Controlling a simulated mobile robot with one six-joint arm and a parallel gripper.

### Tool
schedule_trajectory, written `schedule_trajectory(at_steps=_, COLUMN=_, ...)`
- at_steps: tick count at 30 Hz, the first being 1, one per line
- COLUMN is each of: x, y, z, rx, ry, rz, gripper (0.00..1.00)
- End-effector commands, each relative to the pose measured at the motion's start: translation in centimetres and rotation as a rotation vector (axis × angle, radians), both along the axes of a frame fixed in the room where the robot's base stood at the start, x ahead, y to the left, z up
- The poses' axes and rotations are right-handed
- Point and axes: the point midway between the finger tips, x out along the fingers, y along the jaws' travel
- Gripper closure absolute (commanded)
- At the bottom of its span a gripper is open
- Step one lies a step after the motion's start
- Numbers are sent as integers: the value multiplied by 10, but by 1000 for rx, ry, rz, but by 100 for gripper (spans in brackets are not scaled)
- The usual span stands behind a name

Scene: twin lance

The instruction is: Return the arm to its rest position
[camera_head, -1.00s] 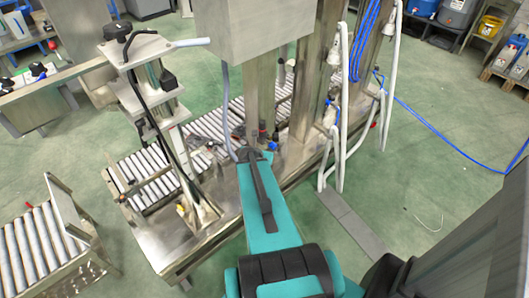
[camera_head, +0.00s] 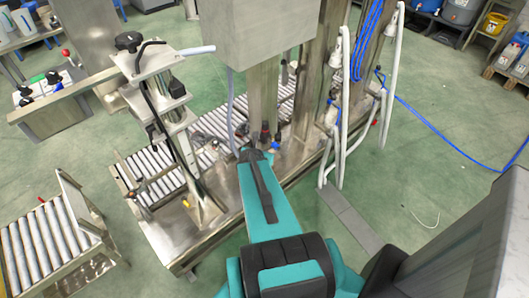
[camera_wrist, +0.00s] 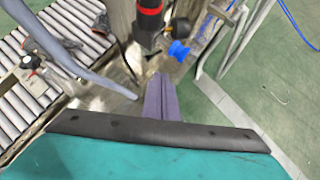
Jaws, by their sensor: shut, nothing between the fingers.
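My teal arm (camera_head: 268,205) reaches forward from the bottom of the head view over the steel machine frame. Its far end, by the steel column, is small and partly hidden there. In the wrist view, my gripper (camera_wrist: 161,82) shows as two purple-grey fingers pressed together. It is shut and empty. The fingers point toward the steel column (camera_wrist: 120,18) and a black fitting with a red ring (camera_wrist: 150,10). A blue fitting (camera_wrist: 178,50) is just right of the fingertips. I cannot tell whether the fingers touch anything.
A roller conveyor (camera_head: 150,170) runs behind the frame, left of my arm. A clamp stand (camera_head: 160,90) rises at left, and a second roller conveyor (camera_head: 40,245) stands at lower left. White bent pipes (camera_head: 345,120) stand at right. Green floor (camera_head: 430,190) is open beyond them.

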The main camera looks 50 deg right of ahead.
Motion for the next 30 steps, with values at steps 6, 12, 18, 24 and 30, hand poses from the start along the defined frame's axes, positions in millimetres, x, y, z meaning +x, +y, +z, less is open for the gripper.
schedule_trajectory(at_steps=6, x=0, y=1, z=0, rx=0, ry=0, rz=0, gripper=100)
schedule_trajectory(at_steps=12, x=0, y=1, z=0, rx=0, ry=0, rz=0, gripper=100)
schedule_trajectory(at_steps=18, x=0, y=1, z=0, rx=0, ry=1, rz=1, gripper=100)
schedule_trajectory(at_steps=24, x=11, y=12, z=-1, rx=1, ry=2, rz=27, gripper=100)
schedule_trajectory(at_steps=30, x=36, y=51, z=-13, rx=13, ry=18, rz=104, gripper=100)
